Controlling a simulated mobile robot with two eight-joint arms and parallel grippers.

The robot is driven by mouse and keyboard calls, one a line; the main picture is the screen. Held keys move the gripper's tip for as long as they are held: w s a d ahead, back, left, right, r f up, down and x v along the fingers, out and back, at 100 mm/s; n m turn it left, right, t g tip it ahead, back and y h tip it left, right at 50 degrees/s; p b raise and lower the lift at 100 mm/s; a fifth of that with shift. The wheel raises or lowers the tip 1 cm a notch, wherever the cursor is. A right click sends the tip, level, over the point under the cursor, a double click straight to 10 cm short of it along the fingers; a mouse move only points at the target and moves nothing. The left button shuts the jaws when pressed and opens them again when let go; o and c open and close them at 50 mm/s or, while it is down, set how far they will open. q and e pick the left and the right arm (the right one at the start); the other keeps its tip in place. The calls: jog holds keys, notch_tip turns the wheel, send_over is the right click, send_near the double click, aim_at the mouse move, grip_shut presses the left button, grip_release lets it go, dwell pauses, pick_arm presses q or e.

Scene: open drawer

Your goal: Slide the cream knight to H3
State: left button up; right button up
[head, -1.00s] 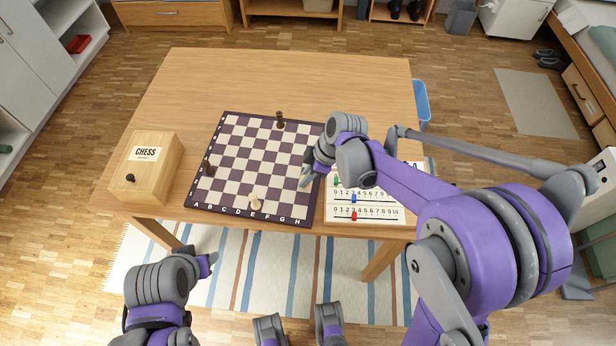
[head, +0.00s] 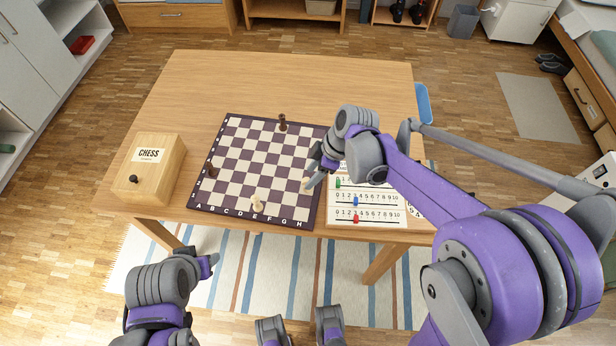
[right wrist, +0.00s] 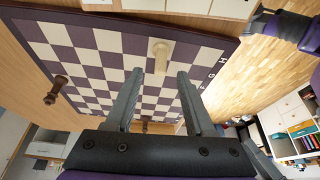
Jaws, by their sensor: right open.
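The cream knight, as I take it, is the pale piece (head: 306,184) near the right edge of the board beside my right gripper. In the right wrist view this piece (right wrist: 160,56) stands just beyond the fingertips, roughly in line with the gap between them. My right gripper (head: 313,180) is open, and its fingers (right wrist: 160,82) hold nothing. The fingers partly cover the piece in the head view, and I cannot tell its exact square. The chessboard (head: 316,212) lies flat on the table. My left gripper (head: 211,261) is off the table's front edge; its jaw gap is unclear.
Another cream piece (head: 257,203) stands at the board's near edge around E or F. Dark pieces stand at the far edge (head: 283,123) and left edge (head: 212,171). A wooden chess box (head: 165,185) is left; a white counting board (head: 385,213) is right. The table's back (head: 280,80) is clear.

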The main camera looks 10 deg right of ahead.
jog(key=w+v, duration=0.1)
jog(key=v, duration=0.6)
jog(key=shift+s+r+p, duration=0.2)
jog(key=shift+s+p, duration=0.1)
jog(key=shift+s, duration=0.2)
jog(key=shift+s, duration=0.1)
jog(key=s+d+r+m+t+h+p, duration=0.1)
jog(key=s+d+m+t+h+p, duration=0.1)
jog(key=s+m, duration=0.5)
jog(key=s+d+r+m+t+h+p, duration=0.1)
jog(key=s+d+m+t+h+p, duration=0.1)
jog(key=s+m, duration=0.5)
jog(key=shift+s+d+m, duration=0.3)
jog(key=shift+s+d, duration=0.25)
jog(key=shift+s, duration=0.65)
